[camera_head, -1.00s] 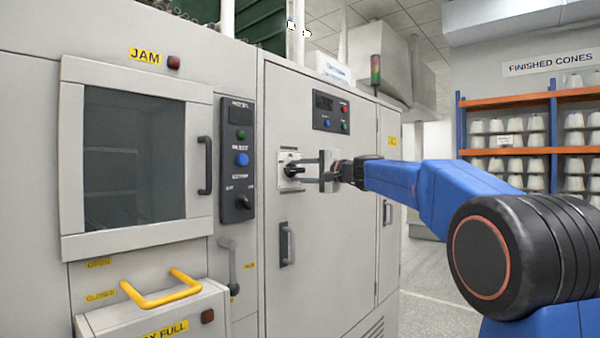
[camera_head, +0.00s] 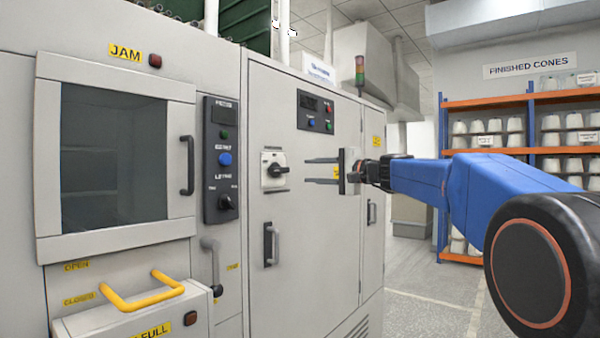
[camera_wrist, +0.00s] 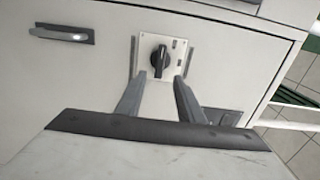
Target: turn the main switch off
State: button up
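The main switch (camera_head: 275,170) is a black rotary knob on a pale plate on the grey cabinet door. In the head view its knob lies about horizontal. It also shows in the wrist view (camera_wrist: 160,62), where the picture is turned and the knob runs nearly up and down. My gripper (camera_head: 306,171) is to the right of the switch in the head view, its two dark fingers apart with nothing between them. In the wrist view my gripper's fingertips (camera_wrist: 159,80) lie just below the knob, one to each side, apparently short of it.
A control panel (camera_head: 315,111) with buttons is above the switch, and a door handle (camera_head: 271,244) below it. A second panel (camera_head: 221,160) with a rotary knob is at left, beside the windowed door (camera_head: 115,157). A yellow handle (camera_head: 140,297) juts out at lower left. Floor is clear at right.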

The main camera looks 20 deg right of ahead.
jog(key=shift+v, duration=2.6)
jog(key=s+a+f+n+g+h, duration=0.25)
jog(key=s+a+f, duration=0.25)
jog(key=s+f, duration=0.6)
jog(key=s+a+f+n+g+h, duration=0.25)
jog(key=s+a+f+g, duration=0.2)
jog(key=s+f, duration=0.7)
jog(key=s+d+f+n+g+h, duration=0.1)
jog(key=s+d+f+n+h, duration=0.1)
jog(key=s+f, duration=0.7)
jog(key=s+d+f+n+g+h, duration=0.1)
jog(key=s+d+f+n+h, duration=0.2)
jog(key=s+f, duration=0.7)
notch_tip(320, 180, down, 6)
jog(key=shift+s+d+f+n+g+h, duration=0.15)
jog(key=shift+s+d+n+g+h, duration=0.2)
jog(key=shift+d, duration=0.2)
jog(key=shift+c, duration=0.4)
